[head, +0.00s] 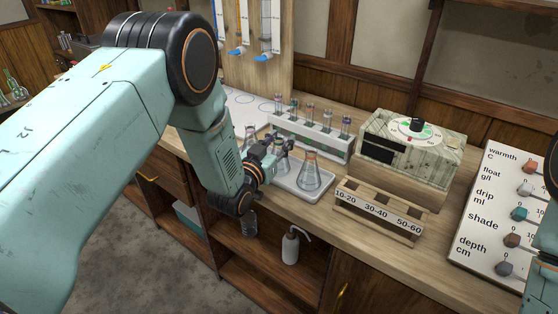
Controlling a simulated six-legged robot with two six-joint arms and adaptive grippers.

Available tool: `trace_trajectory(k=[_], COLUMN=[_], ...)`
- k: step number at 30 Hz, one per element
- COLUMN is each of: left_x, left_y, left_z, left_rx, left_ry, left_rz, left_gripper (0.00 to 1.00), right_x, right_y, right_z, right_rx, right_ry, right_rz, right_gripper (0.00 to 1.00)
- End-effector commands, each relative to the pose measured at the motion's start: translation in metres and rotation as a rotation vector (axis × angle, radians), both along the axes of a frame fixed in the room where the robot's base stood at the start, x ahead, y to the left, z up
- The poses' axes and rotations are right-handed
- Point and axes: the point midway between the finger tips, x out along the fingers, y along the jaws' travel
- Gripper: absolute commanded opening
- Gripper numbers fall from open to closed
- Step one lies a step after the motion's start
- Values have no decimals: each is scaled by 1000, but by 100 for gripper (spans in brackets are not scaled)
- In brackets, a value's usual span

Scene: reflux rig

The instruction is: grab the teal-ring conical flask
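A clear conical flask (312,172) with an orange ring at its neck stands upright on the pale tray (303,194). A second clear flask (283,165) is on the tray's left part, partly covered by my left gripper. Another clear glass piece (250,133) shows farther left, partly behind my arm. I cannot make out a teal ring on any of them. My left gripper (276,153) is over the tray's left end, close to the second flask. Its fingers overlap that glass, so whether they are open or touching it is unclear. My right gripper is not in view.
A white rack of stoppered tubes (311,136) stands behind the tray. A wooden labelled rack (378,214) and a dial box (408,150) stand to the right. A sliding-knob board (490,215) is farther right. Below, a shelf holds a wash bottle (290,247).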

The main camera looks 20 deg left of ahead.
Motion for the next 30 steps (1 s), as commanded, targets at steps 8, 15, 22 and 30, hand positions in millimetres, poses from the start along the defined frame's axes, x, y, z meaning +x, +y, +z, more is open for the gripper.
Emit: trace_trajectory(k=[8,15,22,30], left_x=[0,0,0,0], left_y=[0,0,0,0], left_z=[0,0,0,1], left_rx=[0,0,0,0], left_ry=[0,-1,-1,-2], left_rz=[0,0,0,0], left_gripper=[10,0,0,0], right_x=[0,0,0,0], right_y=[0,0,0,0], right_z=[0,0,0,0], right_rx=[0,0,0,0], right_ry=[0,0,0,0], right_rz=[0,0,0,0], right_gripper=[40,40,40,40])
